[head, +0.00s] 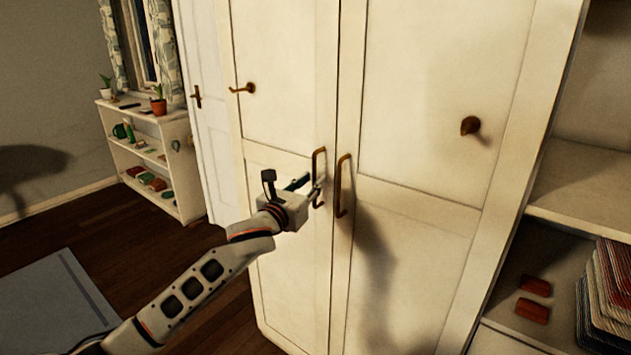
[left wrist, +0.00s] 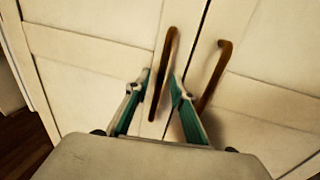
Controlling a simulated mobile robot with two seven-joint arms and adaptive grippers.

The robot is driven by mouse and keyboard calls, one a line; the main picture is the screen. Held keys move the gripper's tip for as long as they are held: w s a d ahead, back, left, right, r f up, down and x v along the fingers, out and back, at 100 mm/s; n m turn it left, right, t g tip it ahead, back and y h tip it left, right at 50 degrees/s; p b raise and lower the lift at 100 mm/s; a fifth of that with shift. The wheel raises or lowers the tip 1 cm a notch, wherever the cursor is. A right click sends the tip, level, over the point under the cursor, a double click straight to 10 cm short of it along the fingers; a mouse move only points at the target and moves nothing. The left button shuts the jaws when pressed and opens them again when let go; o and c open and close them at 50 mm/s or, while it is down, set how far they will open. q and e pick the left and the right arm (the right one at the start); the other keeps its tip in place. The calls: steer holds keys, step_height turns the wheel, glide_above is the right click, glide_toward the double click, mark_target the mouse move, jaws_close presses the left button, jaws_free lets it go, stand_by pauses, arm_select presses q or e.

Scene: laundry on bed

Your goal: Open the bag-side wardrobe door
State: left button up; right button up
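The cream wardrobe has two doors, both shut. The left door (head: 288,130) has a bronze bar handle (head: 319,165), which also shows in the left wrist view (left wrist: 170,48). The right door (head: 415,130) has a matching handle (head: 340,195), seen in the left wrist view too (left wrist: 216,75). My left gripper (head: 312,188) is at the left door's handle. In the left wrist view its green fingers (left wrist: 161,78) stand apart, one on each side of that handle, with a gap showing. Contact is unclear. No bag is visible, so I cannot tell which door is bag-side.
Bronze hooks (head: 243,88) (head: 470,125) stick out from the doors. Open shelves (head: 575,210) with folded cloth (head: 608,290) stand at right. A low white shelf (head: 150,125) with plants is at back left.

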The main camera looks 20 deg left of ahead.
arm_select(q)
steer(key=shift+w+d, duration=0.15)
steer(key=shift+w, duration=0.7)
jaws_close()
steer(key=shift+s, duration=0.1)
